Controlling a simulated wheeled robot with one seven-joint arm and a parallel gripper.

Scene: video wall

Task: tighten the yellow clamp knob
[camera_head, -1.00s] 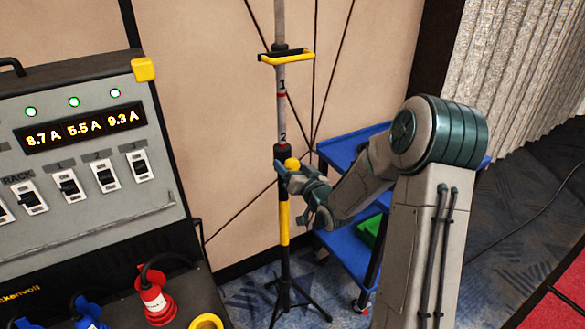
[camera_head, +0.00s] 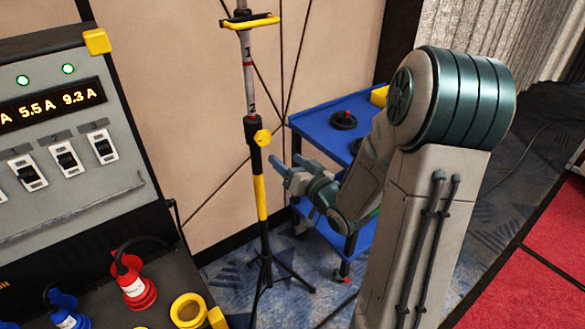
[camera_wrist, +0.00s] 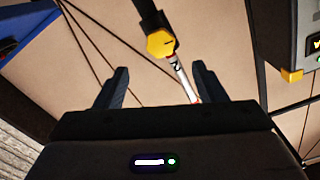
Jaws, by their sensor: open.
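The yellow clamp knob (camera_head: 263,137) sits on the right side of a dark collar on an upright stand pole (camera_head: 261,196). In the wrist view the yellow knob (camera_wrist: 161,43) shows its face, with a dark mark, between and beyond my fingertips. My gripper (camera_head: 279,172) is open and empty, to the lower right of the knob and apart from it. In the wrist view my gripper's two fingers (camera_wrist: 161,80) are spread wide. The pole's marked inner tube (camera_head: 249,85) rises from the collar, with a red band and the number 2 just above it.
A yellow bracket (camera_head: 250,22) crosses the pole higher up. A blue cart (camera_head: 320,125) with dark round items stands behind my arm. A power panel (camera_head: 60,130) with switches and plugs fills the left. The stand's tripod legs (camera_head: 265,272) spread on the carpet.

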